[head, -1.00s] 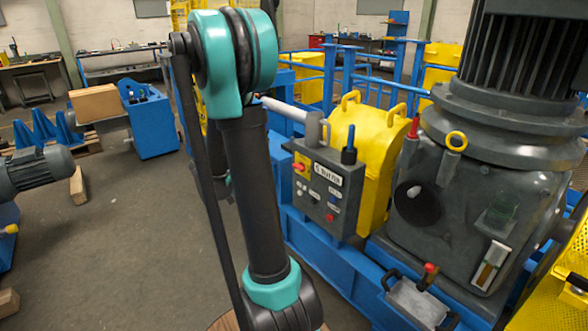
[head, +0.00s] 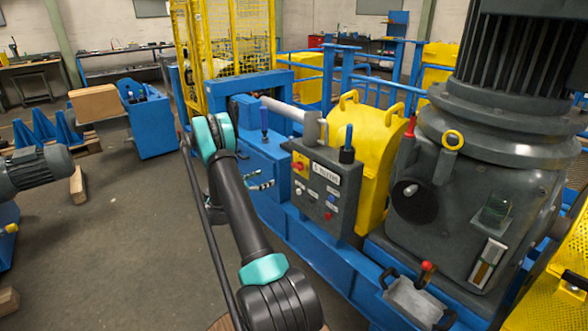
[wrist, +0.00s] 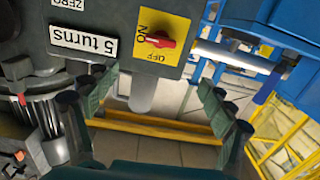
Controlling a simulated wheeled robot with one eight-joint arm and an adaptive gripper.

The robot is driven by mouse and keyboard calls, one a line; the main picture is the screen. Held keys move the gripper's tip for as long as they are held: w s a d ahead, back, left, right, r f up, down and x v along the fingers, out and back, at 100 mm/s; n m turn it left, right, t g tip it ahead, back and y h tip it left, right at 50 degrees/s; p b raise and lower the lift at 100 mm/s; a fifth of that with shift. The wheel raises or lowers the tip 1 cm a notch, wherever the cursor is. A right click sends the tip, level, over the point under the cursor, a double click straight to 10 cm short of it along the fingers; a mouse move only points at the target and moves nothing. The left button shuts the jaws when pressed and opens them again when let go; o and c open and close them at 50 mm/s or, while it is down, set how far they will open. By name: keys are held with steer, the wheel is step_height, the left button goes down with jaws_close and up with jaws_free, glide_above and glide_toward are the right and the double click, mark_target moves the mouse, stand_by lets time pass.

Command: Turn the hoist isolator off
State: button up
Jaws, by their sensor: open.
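The hoist isolator is a red rotary knob (wrist: 160,40) on a yellow plate (wrist: 172,55) marked ON and OFF. In the wrist view its handle lies roughly level, pointing left toward the ON mark. In the head view the knob (head: 299,167) is at the upper left of the grey control box (head: 322,192). My gripper (wrist: 157,90) is open and empty, its fingers apart to the left and right below the knob in the wrist view, not touching it.
A "5 turns" label (wrist: 84,41) is on the box beside the plate. Yellow guard (head: 369,150) and grey gearbox (head: 480,200) stand right of the box. Blue frame (head: 262,140) and a lever (head: 264,118) stand left. Open floor (head: 120,230) lies at the left.

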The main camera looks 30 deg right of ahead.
mark_target(295, 167)
steer(key=d, duration=0.6)
steer(key=w+d, duration=0.1)
steer(key=d, duration=1)
steer(key=shift+w+d+f, duration=0.25)
steer(key=shift+d+f, duration=0.05)
steer(key=c, duration=1.2)
steer(key=shift+o, duration=0.2)
